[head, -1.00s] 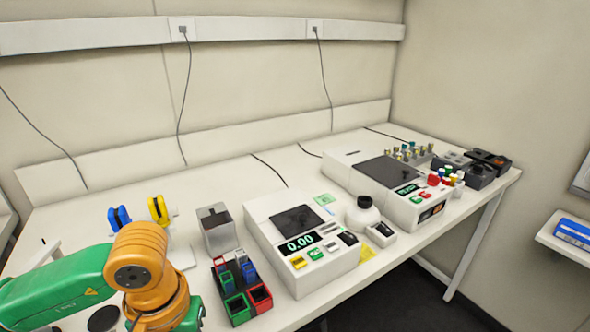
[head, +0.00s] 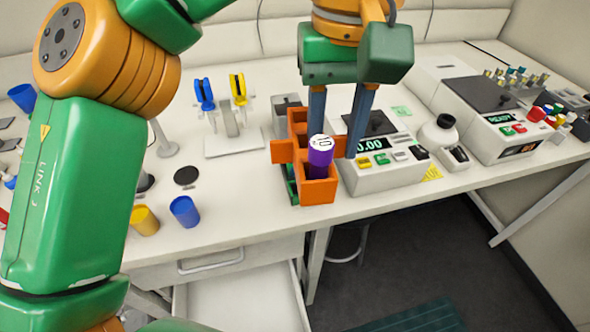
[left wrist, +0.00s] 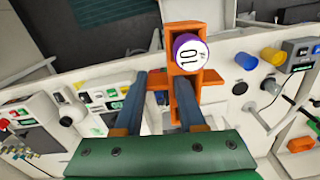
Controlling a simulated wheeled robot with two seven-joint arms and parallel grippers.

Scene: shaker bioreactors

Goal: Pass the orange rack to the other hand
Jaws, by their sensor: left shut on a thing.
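The orange rack (head: 317,192) is held in the air over the front part of the bench in the head view. A tube with a purple side and a white top marked 10 (head: 320,144) stands in one of its compartments. My left gripper (head: 337,148) reaches down from above, its fingers shut on the rack. The left wrist view shows the rack (left wrist: 184,28) beyond the fingertips (left wrist: 160,82), with the numbered tube top (left wrist: 188,54) facing the camera. The exact contact is partly hidden. My right gripper is in neither current view.
Blue (head: 185,211) and yellow (head: 145,220) cups stand left near the front edge. A pipette stand (head: 232,140) is behind. Bare bench lies between cups and rack.

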